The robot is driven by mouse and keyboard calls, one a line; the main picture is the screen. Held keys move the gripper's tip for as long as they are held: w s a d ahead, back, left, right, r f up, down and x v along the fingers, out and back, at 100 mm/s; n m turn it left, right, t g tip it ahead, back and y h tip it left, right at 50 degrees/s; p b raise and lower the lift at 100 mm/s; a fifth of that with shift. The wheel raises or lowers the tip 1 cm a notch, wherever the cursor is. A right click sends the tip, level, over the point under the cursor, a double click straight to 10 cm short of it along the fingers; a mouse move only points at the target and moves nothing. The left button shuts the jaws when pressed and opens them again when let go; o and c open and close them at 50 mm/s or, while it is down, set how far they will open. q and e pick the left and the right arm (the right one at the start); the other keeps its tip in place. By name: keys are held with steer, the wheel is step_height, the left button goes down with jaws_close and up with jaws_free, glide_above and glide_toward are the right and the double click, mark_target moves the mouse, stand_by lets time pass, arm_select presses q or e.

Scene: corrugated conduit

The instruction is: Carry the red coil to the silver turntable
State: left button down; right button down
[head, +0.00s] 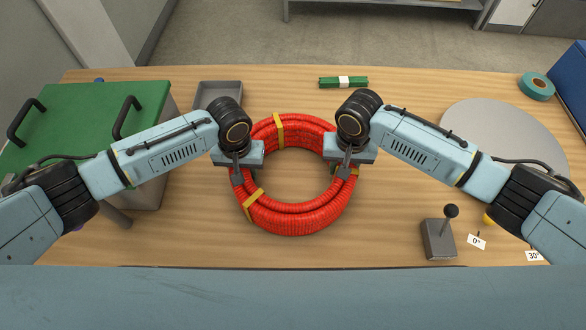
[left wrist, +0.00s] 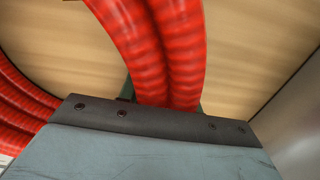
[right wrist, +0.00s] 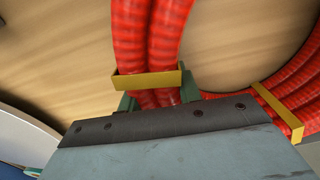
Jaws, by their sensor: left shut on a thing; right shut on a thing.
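The red coil (head: 295,219) of corrugated conduit, bound with yellow bands, is in the middle of the table in the head view. My left gripper (head: 238,180) is shut on the coil's left side; the left wrist view shows red tubes (left wrist: 165,50) running into it. My right gripper (head: 345,172) is shut on the coil's right side, next to a yellow band (right wrist: 147,79) in the right wrist view. I cannot tell whether the coil touches the table. The silver turntable (head: 505,135) is at the right, partly hidden behind my right arm.
A green-topped box with black handles (head: 60,125) stands at the left. Teal tape (head: 537,86) is at the far right. A lever box (head: 439,238) and angle labels (head: 477,241) are at the front right.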

arm_select(q)
steer(key=shift+w+r, duration=0.1)
steer(key=shift+r, duration=0.15)
arm_select(e)
steer(key=shift+w+r, duration=0.1)
steer(key=shift+r, duration=0.1)
